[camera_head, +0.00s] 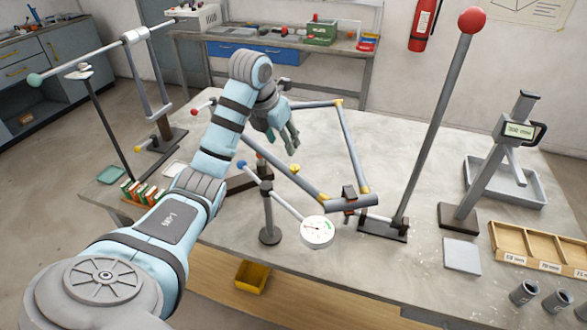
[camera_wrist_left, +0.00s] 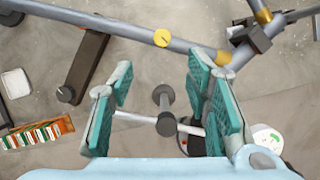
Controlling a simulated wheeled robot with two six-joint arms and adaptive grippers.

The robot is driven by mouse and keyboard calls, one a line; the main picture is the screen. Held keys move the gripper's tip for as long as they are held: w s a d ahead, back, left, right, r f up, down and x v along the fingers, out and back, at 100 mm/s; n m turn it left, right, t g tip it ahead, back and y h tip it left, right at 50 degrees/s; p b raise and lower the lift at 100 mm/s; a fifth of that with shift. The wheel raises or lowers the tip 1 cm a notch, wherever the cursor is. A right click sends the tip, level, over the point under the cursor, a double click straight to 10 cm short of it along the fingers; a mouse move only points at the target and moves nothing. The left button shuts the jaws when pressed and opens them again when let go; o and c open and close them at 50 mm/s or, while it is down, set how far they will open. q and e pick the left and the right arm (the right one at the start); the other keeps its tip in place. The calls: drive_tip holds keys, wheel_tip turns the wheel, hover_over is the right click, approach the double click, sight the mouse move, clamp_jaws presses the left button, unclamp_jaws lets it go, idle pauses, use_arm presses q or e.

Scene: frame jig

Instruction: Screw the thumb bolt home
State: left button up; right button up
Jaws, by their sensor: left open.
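The frame (camera_head: 345,130) of grey tubes with yellow corner joints stands on the workbench. A small yellow round head, which looks like the thumb bolt (camera_head: 295,168), sits on its near tube, and this yellow head also shows in the left wrist view (camera_wrist_left: 161,38). My left gripper (camera_head: 290,148) is open and empty, above the bench near the frame. In the left wrist view its teal-padded fingers (camera_wrist_left: 160,82) are spread apart. The yellow head lies beyond the fingertips, not between them. How deep the bolt sits cannot be told. My right gripper is not in view.
A dial gauge (camera_head: 317,231) on a dark stand (camera_head: 269,235) is close to the frame's near side. A tall red-topped post (camera_head: 425,145) stands right of the frame. A wooden tray (camera_head: 530,248) and grey cups are at the right. The bench's front middle is clear.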

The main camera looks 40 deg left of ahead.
sight(294, 167)
use_arm(q)
drive_tip(key=x, duration=1.2)
drive_tip(key=shift+w+f, duration=0.1)
drive_tip(key=shift+d, duration=0.15)
drive_tip(key=shift+c, duration=0.3)
clamp_jaws()
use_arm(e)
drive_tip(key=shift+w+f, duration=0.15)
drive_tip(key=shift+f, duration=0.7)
use_arm(q)
drive_tip(key=shift+m, duration=0.4)
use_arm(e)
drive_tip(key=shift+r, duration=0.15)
use_arm(q)
drive_tip(key=shift+m+h+p, duration=0.3)
drive_tip(key=shift+m+h, duration=0.2)
drive_tip(key=shift+m, duration=0.3)
drive_tip(key=shift+a+m+h, duration=0.15)
drive_tip(key=shift+m+h, duration=0.2)
drive_tip(key=shift+m, duration=0.6)
drive_tip(key=shift+a+m+h, duration=0.15)
drive_tip(key=shift+m+h, duration=0.2)
drive_tip(key=shift+m, duration=0.6)
drive_tip(key=shift+g, duration=0.3)
